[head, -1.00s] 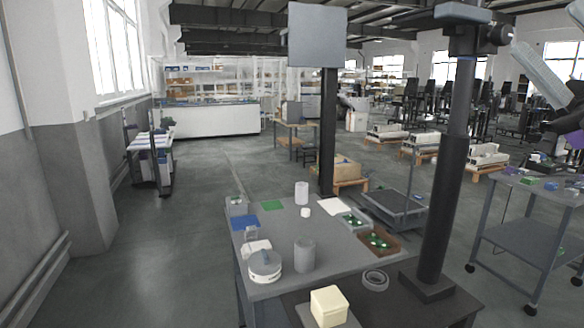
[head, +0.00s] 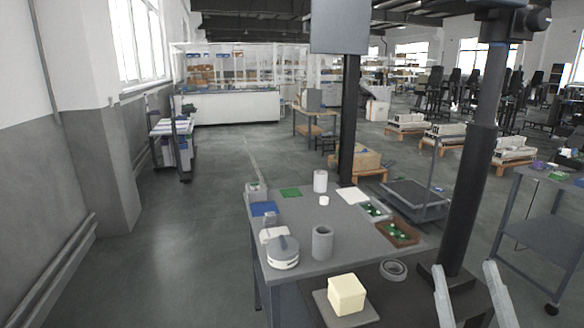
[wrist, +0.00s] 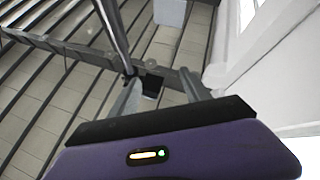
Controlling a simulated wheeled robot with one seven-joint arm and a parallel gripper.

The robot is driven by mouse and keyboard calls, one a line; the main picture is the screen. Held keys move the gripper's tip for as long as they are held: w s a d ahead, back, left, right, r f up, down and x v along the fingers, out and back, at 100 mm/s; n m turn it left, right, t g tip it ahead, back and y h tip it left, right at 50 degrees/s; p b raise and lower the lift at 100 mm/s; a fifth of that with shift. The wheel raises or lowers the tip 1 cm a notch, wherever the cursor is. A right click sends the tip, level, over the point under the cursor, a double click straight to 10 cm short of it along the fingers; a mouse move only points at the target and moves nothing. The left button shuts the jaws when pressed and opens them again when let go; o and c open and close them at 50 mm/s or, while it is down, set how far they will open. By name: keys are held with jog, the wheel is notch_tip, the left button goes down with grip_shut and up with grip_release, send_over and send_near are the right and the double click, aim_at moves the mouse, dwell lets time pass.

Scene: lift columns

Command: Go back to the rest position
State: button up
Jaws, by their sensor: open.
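My gripper (head: 464,268) shows at the bottom right of the head view, its two pale fingers pointing up and spread apart with nothing between them. In the wrist view my gripper (wrist: 160,85) also shows open and empty, with the purple housing below. The grey workbench (head: 345,240) stands left of the fingers, and they appear apart from the things on it. The rest of my arm is out of the head view.
A dark pole (head: 470,190) rises behind the fingers. A cart (head: 540,215) stands right. Floor at left is clear.

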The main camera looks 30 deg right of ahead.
jog(key=s+a+f+g+y, duration=0.35)
jog(key=a+f+y, duration=0.25)
jog(key=a+f, duration=0.55)
jog(key=s+a+f+n+g+y, duration=0.3)
jog(key=s+a+f+y, duration=0.4)
jog(key=s+f, duration=0.3)
jog(key=shift+s+a+f+n, duration=0.3)
jog(key=shift+s+a, duration=0.25)
jog(key=shift+s, duration=0.65)
